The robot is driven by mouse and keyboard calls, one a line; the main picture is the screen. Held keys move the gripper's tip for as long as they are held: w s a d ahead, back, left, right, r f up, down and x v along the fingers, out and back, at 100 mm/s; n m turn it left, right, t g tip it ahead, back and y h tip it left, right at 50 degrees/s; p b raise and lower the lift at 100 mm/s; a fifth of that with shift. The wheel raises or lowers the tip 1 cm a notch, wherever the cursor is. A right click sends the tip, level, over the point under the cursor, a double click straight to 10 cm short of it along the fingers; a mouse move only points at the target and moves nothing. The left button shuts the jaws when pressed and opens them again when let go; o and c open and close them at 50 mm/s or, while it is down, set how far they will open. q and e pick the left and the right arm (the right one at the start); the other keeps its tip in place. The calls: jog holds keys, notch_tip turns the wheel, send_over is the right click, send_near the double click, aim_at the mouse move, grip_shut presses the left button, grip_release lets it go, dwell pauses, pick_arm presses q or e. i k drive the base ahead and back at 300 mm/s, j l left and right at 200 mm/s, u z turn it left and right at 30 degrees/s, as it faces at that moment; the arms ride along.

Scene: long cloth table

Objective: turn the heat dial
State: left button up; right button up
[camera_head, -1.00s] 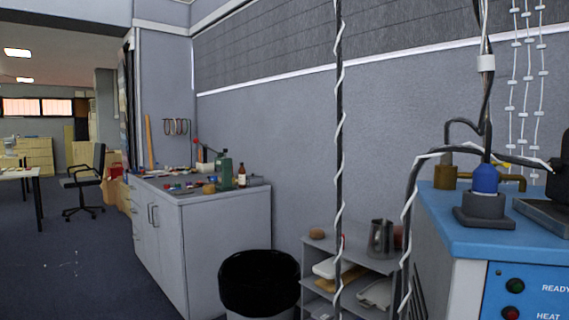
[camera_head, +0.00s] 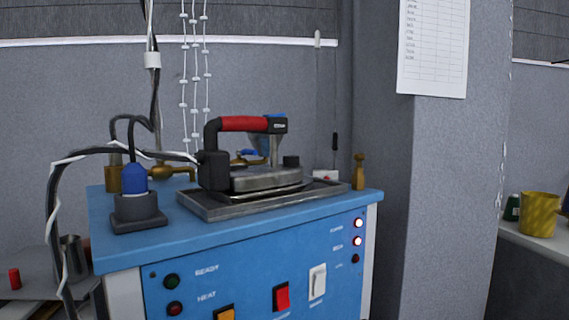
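A blue ironing station (camera_head: 255,245) stands in the middle of the view. Its front panel bears a READY lamp (camera_head: 171,281), dark green, and a HEAT lamp (camera_head: 174,308), dark red. Beside these are an orange switch (camera_head: 224,314), a red switch (camera_head: 282,297) and a white switch (camera_head: 317,281). No dial can be made out for certain; the panel's lower part is cut off by the picture's bottom edge. An iron with a red handle (camera_head: 244,124) rests on a metal tray (camera_head: 205,211) on top. Neither gripper is in view.
A blue-capped fitting (camera_head: 133,178) on a dark base stands at the top's left, with black hoses looping leftward. A wooden peg-like object (camera_head: 358,171) stands at the right end. A wall pillar (camera_head: 440,190) rises right of the station. A yellow pot (camera_head: 538,214) stands farther right.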

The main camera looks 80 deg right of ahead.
aim_at(288, 160)
jog(key=l+z, duration=0.1)
jog(key=z, duration=2.15)
